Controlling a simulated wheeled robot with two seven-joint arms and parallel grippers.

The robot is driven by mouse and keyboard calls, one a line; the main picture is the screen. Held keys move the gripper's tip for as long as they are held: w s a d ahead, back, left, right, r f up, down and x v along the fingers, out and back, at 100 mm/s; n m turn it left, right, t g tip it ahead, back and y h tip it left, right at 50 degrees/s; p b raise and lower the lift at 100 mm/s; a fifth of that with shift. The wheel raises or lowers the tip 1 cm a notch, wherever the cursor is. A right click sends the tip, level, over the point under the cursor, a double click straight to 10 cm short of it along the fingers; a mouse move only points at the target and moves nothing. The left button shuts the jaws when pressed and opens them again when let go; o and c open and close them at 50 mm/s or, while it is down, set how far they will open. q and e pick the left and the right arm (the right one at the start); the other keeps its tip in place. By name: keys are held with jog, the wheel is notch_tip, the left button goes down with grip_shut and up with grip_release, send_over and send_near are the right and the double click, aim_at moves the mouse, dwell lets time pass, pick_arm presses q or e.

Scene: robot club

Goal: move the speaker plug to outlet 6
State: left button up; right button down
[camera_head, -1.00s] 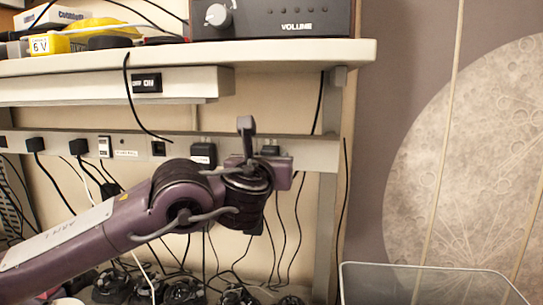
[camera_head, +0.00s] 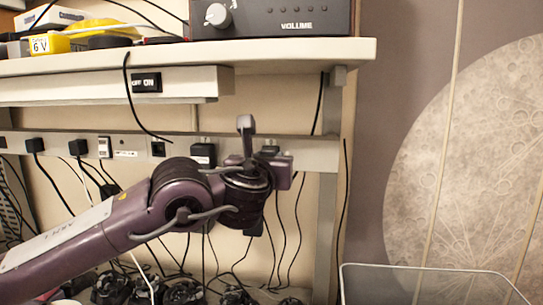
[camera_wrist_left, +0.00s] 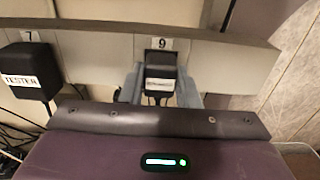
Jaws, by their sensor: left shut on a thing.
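My left gripper (camera_wrist_left: 161,92) is shut on a black plug (camera_wrist_left: 160,78) with a small white label, too blurred to read. The plug is at the outlet marked 9; I cannot tell whether it is fully seated. In the head view my left arm comes from the left, and its gripper (camera_head: 268,162) is at the right end of the outlet rail (camera_head: 318,152), partly hidden by its own wrist. A dark outlet face (camera_head: 158,148) without a plug shows further left on the rail; its number is not readable. My right gripper is not in view.
A black plug labelled TESTER (camera_wrist_left: 27,75) is in outlet 7, left of the held plug. More plugs (camera_head: 78,147) and hanging cables fill the rail's left part. A shelf (camera_head: 290,54) overhangs the rail. A wire bin (camera_head: 430,268) stands at lower right.

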pick_arm(q)
jog(key=o, duration=0.4)
jog(key=c, duration=0.4)
jog(key=shift+s+f, duration=0.1)
jog(key=shift+s, duration=0.05)
jog(key=shift+s, duration=0.15)
jog(key=shift+s+a, duration=0.15)
jog(key=shift+s, duration=0.35)
jog(key=shift+s, duration=0.35)
jog(key=shift+s+a+p, duration=0.2)
jog(key=shift+s+p, duration=0.25)
jog(key=shift+s, duration=0.4)
jog(key=shift+s+a+p, duration=0.2)
jog(key=shift+s+p, duration=0.25)
jog(key=shift+s, duration=0.35)
